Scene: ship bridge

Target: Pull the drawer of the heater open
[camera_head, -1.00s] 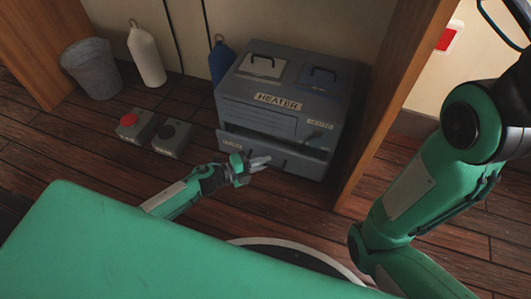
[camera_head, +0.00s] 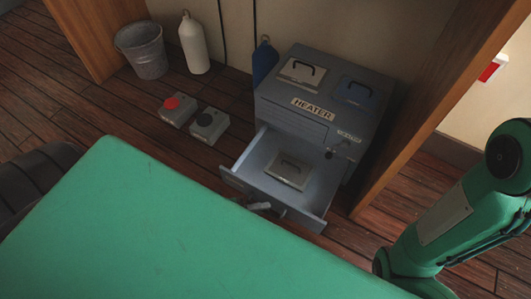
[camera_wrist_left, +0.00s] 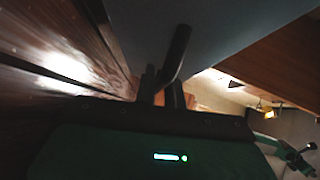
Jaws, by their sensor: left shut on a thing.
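The grey heater (camera_head: 318,115) stands against the back wall. Its bottom drawer (camera_head: 250,160) is pulled well out, and a flat grey piece with a dark handle (camera_head: 288,172) lies inside. My left gripper (camera_head: 260,206) is at the drawer's front. Only its fingertips show past my green body in the head view. In the left wrist view the gripper (camera_wrist_left: 162,88) is shut on the dark drawer handle (camera_wrist_left: 179,48), close under the grey drawer front (camera_wrist_left: 215,35). My right gripper is out of view; only part of the right arm shows.
A red-button box (camera_head: 178,110) and a black-button box (camera_head: 210,125) lie on the floor left of the heater. A bucket (camera_head: 142,52), a white bottle (camera_head: 194,45) and a blue bottle (camera_head: 264,62) stand behind. A wooden post (camera_head: 425,105) is close on the heater's right.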

